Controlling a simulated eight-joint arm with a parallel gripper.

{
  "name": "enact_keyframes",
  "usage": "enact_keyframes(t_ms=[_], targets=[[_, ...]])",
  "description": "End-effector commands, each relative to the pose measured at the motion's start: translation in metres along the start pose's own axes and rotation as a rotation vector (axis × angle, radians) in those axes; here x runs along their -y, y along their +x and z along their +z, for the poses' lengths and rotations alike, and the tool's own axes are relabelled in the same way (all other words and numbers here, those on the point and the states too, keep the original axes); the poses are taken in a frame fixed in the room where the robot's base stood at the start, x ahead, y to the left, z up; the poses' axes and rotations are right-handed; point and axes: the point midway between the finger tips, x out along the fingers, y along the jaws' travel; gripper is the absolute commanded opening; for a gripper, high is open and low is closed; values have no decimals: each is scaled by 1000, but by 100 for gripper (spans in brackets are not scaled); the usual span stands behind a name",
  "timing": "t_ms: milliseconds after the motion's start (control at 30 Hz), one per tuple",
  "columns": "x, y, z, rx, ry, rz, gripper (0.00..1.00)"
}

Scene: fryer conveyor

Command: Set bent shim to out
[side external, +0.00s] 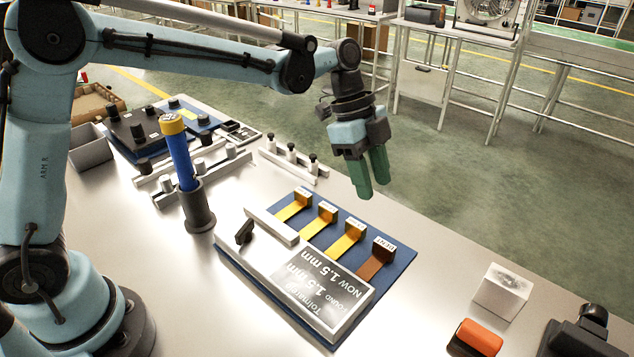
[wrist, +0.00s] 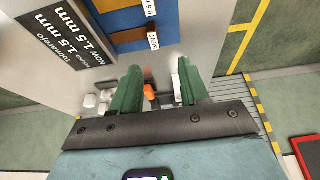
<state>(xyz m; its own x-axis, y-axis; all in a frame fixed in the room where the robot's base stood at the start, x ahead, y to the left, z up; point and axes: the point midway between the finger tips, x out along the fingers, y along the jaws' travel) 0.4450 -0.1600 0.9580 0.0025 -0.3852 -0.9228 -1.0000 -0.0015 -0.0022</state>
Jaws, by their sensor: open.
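A copper-brown bent shim (side external: 374,263) lies at the right end of a row on a blue board (side external: 402,256), with a label that seems to read BENT; part of it also shows in the wrist view (wrist: 130,36). Several yellow shims (side external: 345,240) with white labels lie left of it. A grey panel (side external: 318,290) in front reads "FOUND 1.5 mm" and "NOW 1.5 mm". My gripper (side external: 373,190), with green fingers, is open and empty above and beyond the board. The wrist view also shows the open fingers (wrist: 158,68). I see no marking that reads "out".
A white box (side external: 502,291), an orange object (side external: 477,338) and a black device (side external: 583,330) stand at the right. A blue cylinder with a yellow cap (side external: 180,155) stands in a dark holder at the left. Rails with knobs (side external: 290,160) lie behind. Bare table separates board and white box.

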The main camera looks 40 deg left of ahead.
Motion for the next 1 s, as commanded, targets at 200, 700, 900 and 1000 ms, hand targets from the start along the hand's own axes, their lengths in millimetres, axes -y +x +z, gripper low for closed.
enact_keyframes(t_ms=[200,700,900,1000], targets=[[-5,0,0,1,1,1,45],[-12,52,0,3,3,3,45],[-12,90,0,2,3,3,45],[-12,104,0,3,1,3,45]])
